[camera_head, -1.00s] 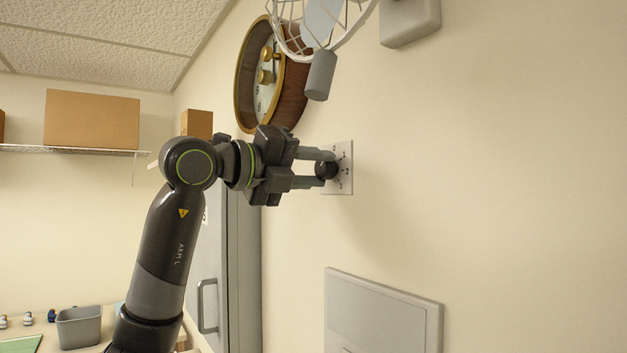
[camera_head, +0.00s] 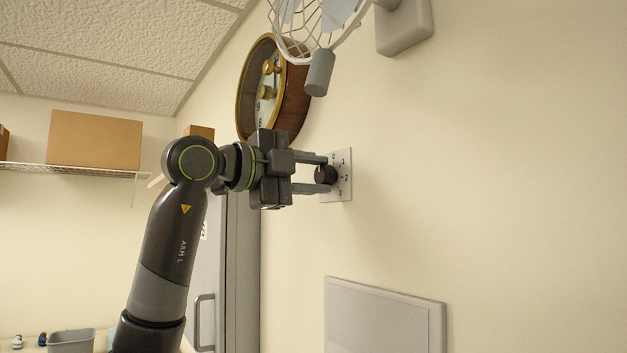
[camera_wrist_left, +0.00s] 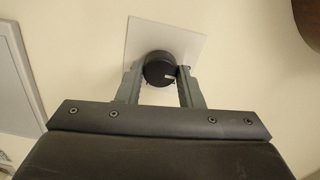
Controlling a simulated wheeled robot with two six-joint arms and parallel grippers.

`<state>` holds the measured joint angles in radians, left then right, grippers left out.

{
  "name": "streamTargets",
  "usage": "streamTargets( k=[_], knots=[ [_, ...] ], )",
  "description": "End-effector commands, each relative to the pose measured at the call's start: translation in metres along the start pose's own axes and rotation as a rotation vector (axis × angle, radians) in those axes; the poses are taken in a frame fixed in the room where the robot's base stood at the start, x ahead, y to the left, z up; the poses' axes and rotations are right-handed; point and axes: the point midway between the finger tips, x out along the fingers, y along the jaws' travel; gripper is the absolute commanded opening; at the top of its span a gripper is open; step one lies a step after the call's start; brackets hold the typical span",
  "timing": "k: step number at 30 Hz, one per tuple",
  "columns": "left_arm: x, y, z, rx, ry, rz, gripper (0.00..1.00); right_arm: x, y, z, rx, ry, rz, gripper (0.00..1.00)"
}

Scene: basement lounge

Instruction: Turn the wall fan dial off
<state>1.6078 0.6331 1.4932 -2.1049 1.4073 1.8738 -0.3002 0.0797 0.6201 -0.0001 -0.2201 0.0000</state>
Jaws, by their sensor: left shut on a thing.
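The fan dial is a round black knob (camera_head: 325,174) on a pale wall plate (camera_head: 344,170) with printed numbers. My left gripper (camera_head: 322,173) reaches it from the left, with one finger above and one below the knob. The left wrist view also shows the knob (camera_wrist_left: 159,69) between the two fingers of the left gripper (camera_wrist_left: 160,80), with a small light mark on its right side. The fingers are shut on the knob. The wall fan (camera_head: 318,25) is cut off at the top edge. My right gripper is not in view.
A round brown clock (camera_head: 293,98) hangs on the wall just above my left gripper. A grey wall panel (camera_head: 384,318) is below the dial. A shelf with a cardboard box (camera_head: 94,139) is at the left. The wall right of the dial is bare.

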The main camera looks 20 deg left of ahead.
Motion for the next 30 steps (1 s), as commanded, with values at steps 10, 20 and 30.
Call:
streamTargets(
  k=[10, 20, 30],
  knots=[
    [0.0, -0.0004, 0.0004, -0.042, -0.001, -0.001, 0.11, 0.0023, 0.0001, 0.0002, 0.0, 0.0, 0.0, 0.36],
    [0.0001, -0.0004, 0.0004, -0.042, -0.001, 0.0, 0.4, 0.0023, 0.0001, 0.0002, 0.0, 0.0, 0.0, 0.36],
    [0.0, -0.0001, 0.0002, -0.041, 0.0, 0.0, 0.55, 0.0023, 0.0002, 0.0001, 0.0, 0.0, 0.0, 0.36]
  ],
)
